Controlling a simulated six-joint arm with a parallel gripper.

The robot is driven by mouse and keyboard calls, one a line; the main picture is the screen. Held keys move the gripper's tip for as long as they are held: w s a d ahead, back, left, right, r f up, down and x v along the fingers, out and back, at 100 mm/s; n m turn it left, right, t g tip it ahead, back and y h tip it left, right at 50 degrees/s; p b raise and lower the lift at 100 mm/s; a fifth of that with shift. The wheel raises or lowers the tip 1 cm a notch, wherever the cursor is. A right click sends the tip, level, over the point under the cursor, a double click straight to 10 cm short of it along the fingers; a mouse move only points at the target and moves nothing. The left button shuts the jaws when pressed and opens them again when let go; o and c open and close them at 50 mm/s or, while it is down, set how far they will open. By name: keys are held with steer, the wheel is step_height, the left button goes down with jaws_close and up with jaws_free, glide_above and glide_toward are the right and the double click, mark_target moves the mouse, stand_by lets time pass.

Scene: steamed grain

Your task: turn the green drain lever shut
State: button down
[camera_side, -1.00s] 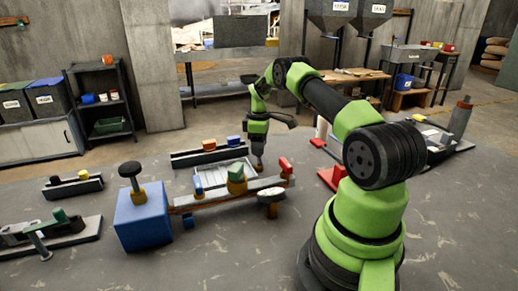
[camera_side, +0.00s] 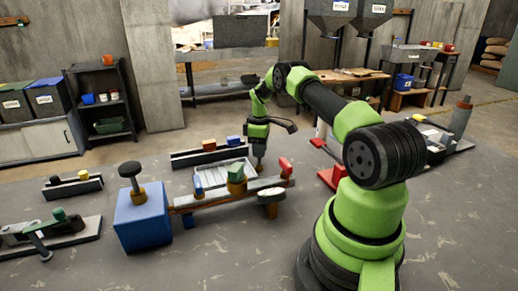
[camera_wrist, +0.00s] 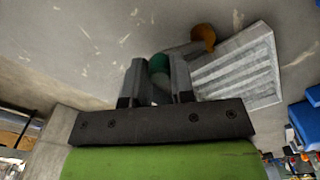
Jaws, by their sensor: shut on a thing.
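In the wrist view, a rounded green grip (camera_wrist: 158,65) sits between the two fingers of my gripper (camera_wrist: 156,80). It looks like the handle of the drain lever. A grey bar runs from it toward an orange knob (camera_wrist: 203,38), beside a pale ribbed tray (camera_wrist: 240,68). My gripper is shut on the green handle. In the side view my gripper (camera_side: 259,165) points down at the right end of the same tray (camera_side: 215,178).
A rail with orange and blue blocks (camera_side: 208,145) lies behind. The front floor is bare.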

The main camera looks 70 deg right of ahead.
steer(key=m, duration=0.1)
steer(key=s+m, duration=0.1)
steer(key=m, duration=0.1)
steer(key=shift+s+d, duration=0.15)
steer(key=shift+s, duration=0.05)
steer(key=m, duration=0.1)
steer(key=s+m, duration=0.1)
steer(key=m, duration=0.2)
steer(key=shift+s, duration=0.25)
steer(key=m, duration=0.1)
steer(key=s+m, duration=0.1)
steer(key=m, duration=0.1)
steer(key=shift+s+a+m, duration=0.15)
steer(key=shift+a+m, duration=0.15)
steer(key=shift+s+a+m, duration=0.2)
steer(key=shift+s+m, duration=0.05)
steer(key=shift+m, duration=0.5)
steer(key=shift+s+a+m, duration=0.15)
steer(key=shift+s+m, duration=0.05)
steer(key=shift+m, duration=0.55)
steer(key=c, duration=1)
jaws_free()
steer(key=shift+o, duration=0.2)
